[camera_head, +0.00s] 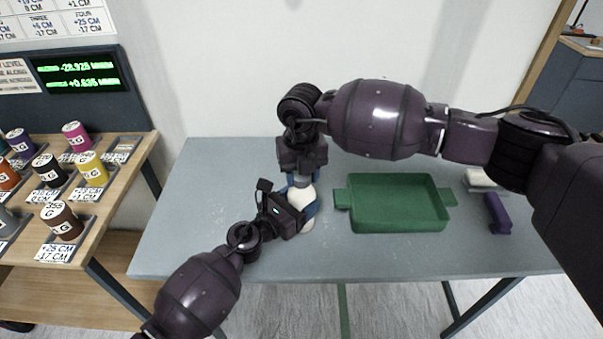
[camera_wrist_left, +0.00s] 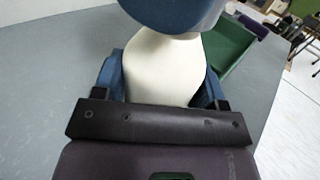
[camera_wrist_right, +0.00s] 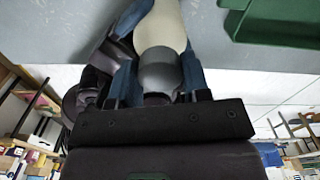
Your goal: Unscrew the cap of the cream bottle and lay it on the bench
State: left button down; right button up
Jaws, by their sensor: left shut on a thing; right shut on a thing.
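The cream bottle (camera_head: 307,223) stands upright on the grey bench (camera_head: 220,200), left of the green tray. My left gripper (camera_head: 304,209) comes in from the left with its blue fingers shut around the bottle's body; the left wrist view shows the cream body (camera_wrist_left: 160,70) between them. My right gripper (camera_head: 301,181) points down from above, its blue fingers shut on the grey cap (camera_wrist_right: 158,70), seen in the right wrist view. The cap is in line with the bottle top (camera_wrist_right: 162,28); whether it is still threaded on cannot be told. The cap is mostly hidden in the head view.
A green tray (camera_head: 397,230) with side handles lies right of the bottle. A purple block (camera_head: 497,213) and a whitish object (camera_head: 479,178) lie farther right. The bench is bare to the left. A wooden shelf (camera_head: 95,225) with several coloured weights stands beyond the bench's left end.

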jog(key=n, duration=1.8)
jog(key=shift+r+n, duration=0.1)
jog(key=shift+n, duration=0.3)
jog(key=n, duration=0.5)
jog(key=shift+n, duration=0.3)
jog(key=shift+r, duration=0.3)
jog(key=shift+r, duration=0.35)
jog(key=shift+r, duration=0.45)
